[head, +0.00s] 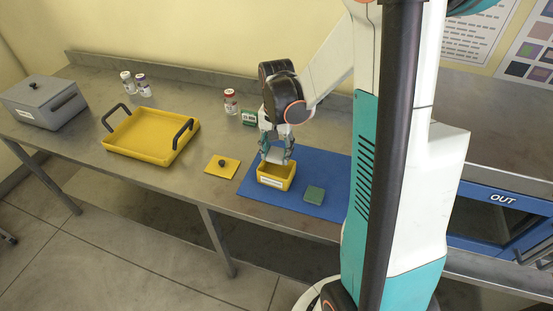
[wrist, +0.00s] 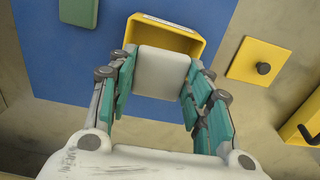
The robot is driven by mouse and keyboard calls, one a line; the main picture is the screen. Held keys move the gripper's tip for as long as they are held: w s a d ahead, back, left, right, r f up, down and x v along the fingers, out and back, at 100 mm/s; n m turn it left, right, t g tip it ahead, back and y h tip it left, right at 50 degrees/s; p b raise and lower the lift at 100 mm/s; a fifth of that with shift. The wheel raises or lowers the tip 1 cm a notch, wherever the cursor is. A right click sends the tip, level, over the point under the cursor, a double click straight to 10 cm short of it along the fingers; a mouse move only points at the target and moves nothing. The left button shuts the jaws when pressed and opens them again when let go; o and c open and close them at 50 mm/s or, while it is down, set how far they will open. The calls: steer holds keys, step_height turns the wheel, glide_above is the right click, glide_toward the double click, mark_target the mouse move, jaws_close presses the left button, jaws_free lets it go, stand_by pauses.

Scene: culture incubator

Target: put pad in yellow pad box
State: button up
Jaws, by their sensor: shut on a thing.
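My gripper (head: 276,146) is shut on a whitish-grey pad (wrist: 162,72), which sits between its teal fingers. It points down over the open yellow pad box (head: 275,180), which stands on the blue mat with a white label on its front. In the wrist view, the pad overlaps the opening of the yellow box (wrist: 190,42) and hides part of it. I cannot tell whether the pad's lower edge is inside the box or just above it. A green pad (head: 314,194) lies flat on the mat, right of the box; it also shows in the wrist view (wrist: 78,12).
A yellow lid with a dark knob (head: 222,166) lies left of the blue mat (head: 325,168). A yellow tray with black handles (head: 150,136), a grey lidded box (head: 43,101) and several small bottles stand farther left and back.

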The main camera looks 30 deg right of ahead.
mark_target(276, 154)
steer(key=shift+f+b, duration=0.35)
steer(key=shift+f, duration=1.2)
steer(key=shift+f, duration=0.1)
steer(key=shift+f+b, duration=0.35)
steer(key=shift+b, duration=0.1)
steer(key=shift+f, duration=0.2)
steer(key=o, duration=1)
steer(key=shift+r, duration=0.15)
